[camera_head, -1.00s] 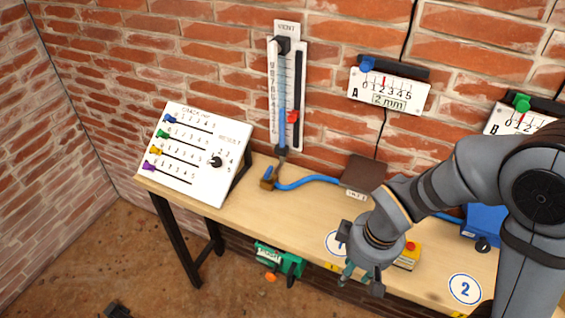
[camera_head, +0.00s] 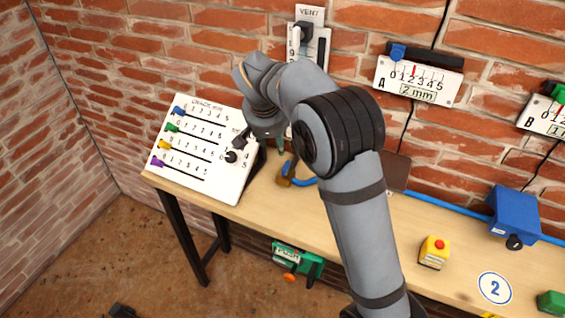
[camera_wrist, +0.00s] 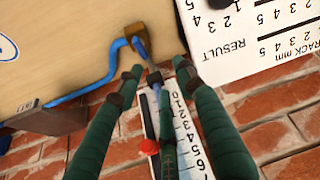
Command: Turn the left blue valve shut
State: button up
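The left blue valve is a small brass block (camera_head: 285,179) with a blue part, on the table at the foot of the VENT gauge. In the wrist view the brass valve (camera_wrist: 131,36) has a blue handle (camera_wrist: 141,49) and a blue hose. My gripper (camera_head: 262,145) is above the table between the panel and the valve. I cannot tell the exact gap to the valve.
A white CRACK panel (camera_head: 205,150) leans close on the left. The VENT gauge (camera_head: 309,16) stands on the brick wall behind. A blue box (camera_head: 515,213) with a black knob and a yellow button box (camera_head: 433,252) stand to the right.

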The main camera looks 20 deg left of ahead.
aim_at(286, 167)
jog(key=d+f+m, duration=0.1)
jog(key=f, duration=0.2)
jog(key=w+f+m, duration=0.1)
jog(key=f, duration=0.3)
jog(key=w+d+f+m+h+p, duration=0.1)
jog(key=f+m, duration=0.1)
jog(key=f, duration=0.1)
jog(key=shift+d+f+g, duration=0.2)
jog(key=shift+d+g, duration=0.15)
jog(key=shift+g, duration=0.05)
jog(key=shift+c, duration=0.9)
jog(key=c, duration=0.7)
grip_shut()
